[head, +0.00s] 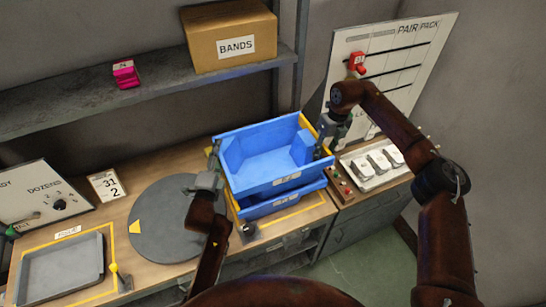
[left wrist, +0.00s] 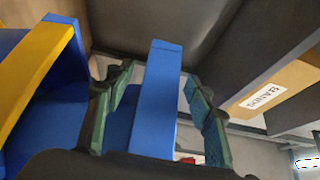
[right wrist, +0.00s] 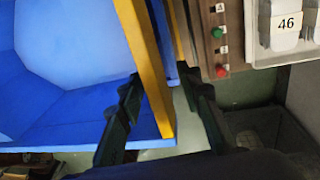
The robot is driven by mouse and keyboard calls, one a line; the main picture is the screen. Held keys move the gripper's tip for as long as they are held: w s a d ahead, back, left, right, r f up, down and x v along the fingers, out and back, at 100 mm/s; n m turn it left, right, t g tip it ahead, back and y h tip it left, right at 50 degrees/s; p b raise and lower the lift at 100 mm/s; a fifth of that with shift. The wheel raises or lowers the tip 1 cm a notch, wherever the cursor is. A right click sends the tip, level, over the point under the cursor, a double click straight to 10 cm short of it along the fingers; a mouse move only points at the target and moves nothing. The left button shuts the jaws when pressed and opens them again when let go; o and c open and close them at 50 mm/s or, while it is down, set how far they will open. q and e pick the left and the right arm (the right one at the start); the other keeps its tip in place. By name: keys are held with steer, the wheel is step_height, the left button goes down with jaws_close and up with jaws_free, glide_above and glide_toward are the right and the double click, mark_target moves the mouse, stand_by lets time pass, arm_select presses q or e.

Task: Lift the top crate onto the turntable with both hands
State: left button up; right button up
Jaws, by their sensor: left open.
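The blue top crate (head: 262,168) is stacked on a second blue crate (head: 285,203) on the bench. The round grey turntable (head: 165,245) lies to their left, empty, with a yellow mark. My left gripper (head: 212,170) is at the top crate's left side. In the left wrist view its open fingers (left wrist: 158,105) stand either side of a blue wall, with gaps showing. My right gripper (head: 325,138) is at the crate's right side. In the right wrist view its fingers (right wrist: 163,110) are apart, straddling the yellow-edged wall (right wrist: 150,75), with a gap on the outer side.
A grey tray (head: 62,272) is at the front left, and a date card (head: 106,186) stands behind the turntable. A button panel (head: 341,186) and a white tray (head: 372,162) are right of the crates. A shelf with a BANDS box (head: 230,38) hangs above.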

arm_select(q)
steer(key=shift+w, duration=0.35)
arm_select(e)
steer(key=shift+f, duration=0.35)
arm_select(q)
steer(key=shift+c, duration=0.2)
arm_select(e)
steer(key=shift+c, duration=0.3)
arm_select(q)
steer(key=c, duration=0.8)
arm_select(e)
steer(key=c, duration=0.8)
arm_select(q)
jaws_close()
arm_select(e)
jaws_close()
steer(key=shift+r, duration=0.1)
